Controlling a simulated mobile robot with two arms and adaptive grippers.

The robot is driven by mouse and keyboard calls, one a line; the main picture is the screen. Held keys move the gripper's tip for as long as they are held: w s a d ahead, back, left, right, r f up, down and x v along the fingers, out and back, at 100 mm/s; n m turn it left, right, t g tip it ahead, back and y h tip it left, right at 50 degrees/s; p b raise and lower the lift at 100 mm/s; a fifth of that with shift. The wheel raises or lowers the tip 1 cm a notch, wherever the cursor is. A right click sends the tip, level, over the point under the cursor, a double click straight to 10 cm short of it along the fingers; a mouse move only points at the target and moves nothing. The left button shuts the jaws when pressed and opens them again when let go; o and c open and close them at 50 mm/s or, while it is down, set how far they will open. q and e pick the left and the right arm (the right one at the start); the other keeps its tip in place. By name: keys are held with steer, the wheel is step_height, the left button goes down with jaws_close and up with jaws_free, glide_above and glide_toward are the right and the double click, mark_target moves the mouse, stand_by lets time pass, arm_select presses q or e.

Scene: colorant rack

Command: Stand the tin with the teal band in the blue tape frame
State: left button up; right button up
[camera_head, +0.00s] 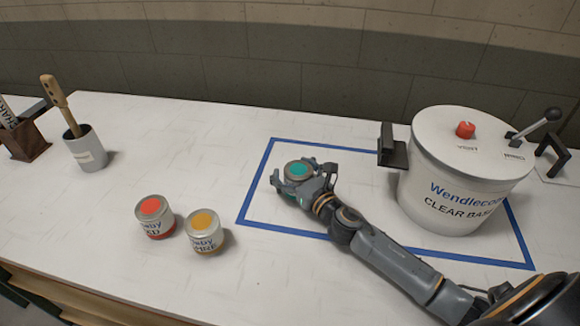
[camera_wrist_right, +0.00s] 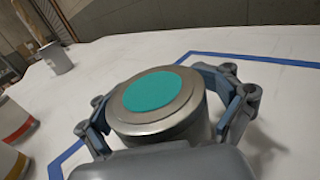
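The tin with the teal disc on its lid (camera_head: 298,170) is upright or nearly so, inside the left part of the blue tape frame (camera_head: 253,187) as seen from my head. My right gripper (camera_head: 302,180) is around it, a finger on each side; the fingers look closed against its wall. In the right wrist view the tin's silver lid (camera_wrist_right: 190,112) fills the middle, between the fingers of the gripper (camera_wrist_right: 165,115). I cannot tell whether its base touches the table. Most of its side is hidden. My left gripper is not in view.
A red-topped tin (camera_head: 155,217) and an amber-topped tin (camera_head: 204,232) stand left of the frame. A large white pot (camera_head: 452,185) stands over the frame's right part. A grey cup with a wooden-handled tool (camera_head: 86,150) stands at back left. The table between is clear.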

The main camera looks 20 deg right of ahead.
steer(key=shift+r, duration=0.15)
steer(key=s, duration=0.3)
steer(key=s+d+b, duration=0.1)
steer(key=s, duration=0.3)
steer(key=s+b, duration=0.1)
steer(key=s, duration=0.2)
steer(key=shift+s+d, duration=0.25)
steer(key=shift+s, duration=0.15)
steer(key=shift+s+d, duration=0.1)
steer(key=shift+s, duration=0.45)
